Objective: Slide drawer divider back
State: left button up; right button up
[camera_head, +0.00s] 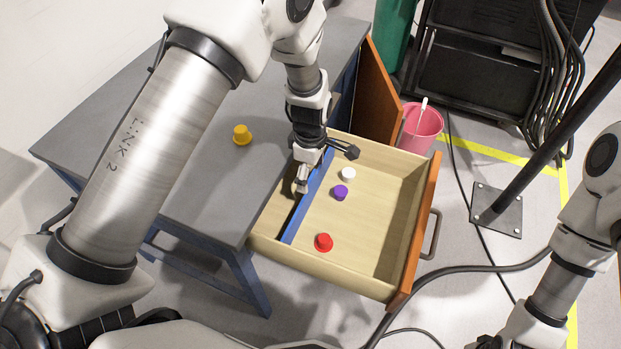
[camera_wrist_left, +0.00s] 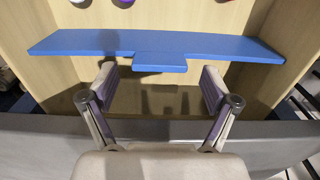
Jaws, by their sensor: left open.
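The blue drawer divider (camera_head: 309,203) stands across the open wooden drawer (camera_head: 400,220), toward the cabinet side. In the left wrist view the divider (camera_wrist_left: 85,43) shows as a blue strip with a short central tab (camera_wrist_left: 160,62). My left gripper (camera_head: 325,169) is over the divider, partly hiding its far part in the head view. In the left wrist view my left gripper (camera_wrist_left: 158,80) is open, its fingertips on either side of the tab with gaps, holding nothing. My right gripper shows only as a dark piece (camera_head: 487,342) at the bottom edge.
A pink bucket (camera_head: 422,128) stands behind the drawer, and a dark post (camera_head: 540,140) rises at right.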

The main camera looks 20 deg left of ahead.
pick_arm(q)
notch_tip(320, 180, down, 2)
jog(key=shift+f, duration=0.2)
jog(key=shift+c, duration=0.3)
grip_shut()
jog(key=shift+w+a, duration=0.1)
jog(key=shift+a, duration=1.65)
jog(key=shift+o, duration=0.3)
grip_release()
notch_tip(320, 180, up, 12)
